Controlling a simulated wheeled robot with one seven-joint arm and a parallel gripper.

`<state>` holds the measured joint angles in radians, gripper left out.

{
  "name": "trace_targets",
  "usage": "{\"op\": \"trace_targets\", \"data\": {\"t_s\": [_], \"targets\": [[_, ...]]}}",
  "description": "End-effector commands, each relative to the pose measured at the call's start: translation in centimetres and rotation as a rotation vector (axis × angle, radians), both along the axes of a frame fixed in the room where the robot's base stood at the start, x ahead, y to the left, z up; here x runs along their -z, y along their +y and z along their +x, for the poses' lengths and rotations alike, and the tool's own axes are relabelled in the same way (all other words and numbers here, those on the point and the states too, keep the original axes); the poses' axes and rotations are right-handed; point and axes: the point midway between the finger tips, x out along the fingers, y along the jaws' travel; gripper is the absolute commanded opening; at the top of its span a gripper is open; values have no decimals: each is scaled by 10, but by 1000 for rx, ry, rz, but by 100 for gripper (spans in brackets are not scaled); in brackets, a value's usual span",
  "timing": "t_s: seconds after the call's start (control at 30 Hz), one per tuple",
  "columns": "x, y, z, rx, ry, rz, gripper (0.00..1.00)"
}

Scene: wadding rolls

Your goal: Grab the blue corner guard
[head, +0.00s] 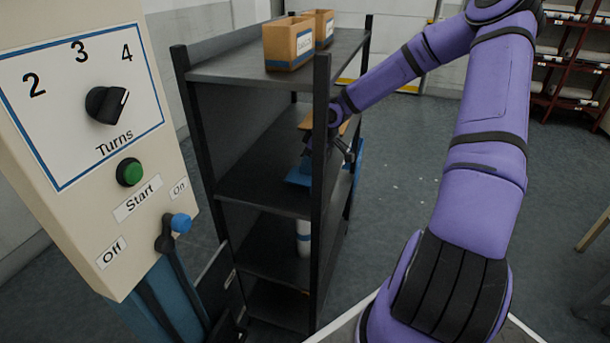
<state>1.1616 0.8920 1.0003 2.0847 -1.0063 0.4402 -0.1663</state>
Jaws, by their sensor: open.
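Blue pieces, which look like the blue corner guard (298,178), show on the middle level of the dark shelf rack (262,193), on the left of the front right post. More blue shows just right of that post; I cannot tell whether it is the same piece. My gripper (348,155) is at the rack's right side, at the height of the middle level, close to the blue. It is open. The post and my wrist hide part of the gripper and the blue pieces, so contact cannot be told.
Cardboard boxes (289,43) stand on the rack's top. A tan item (306,123) sits above the blue. A white roll (303,238) stands on a lower level. A control panel (85,130) is close at left. A red rack (575,70) stands far right. Floor between is clear.

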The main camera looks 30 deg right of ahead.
Motion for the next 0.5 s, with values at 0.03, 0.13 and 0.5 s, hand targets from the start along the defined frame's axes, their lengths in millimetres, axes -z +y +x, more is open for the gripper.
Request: {"op": "trace_targets", "data": {"t_s": [0.03,0.13,0.5], "targets": [[8,4,1,-3,2,2,49],[21,6,5,-3,1,1,49],[32,8,9,0,-1,-1,49]]}}
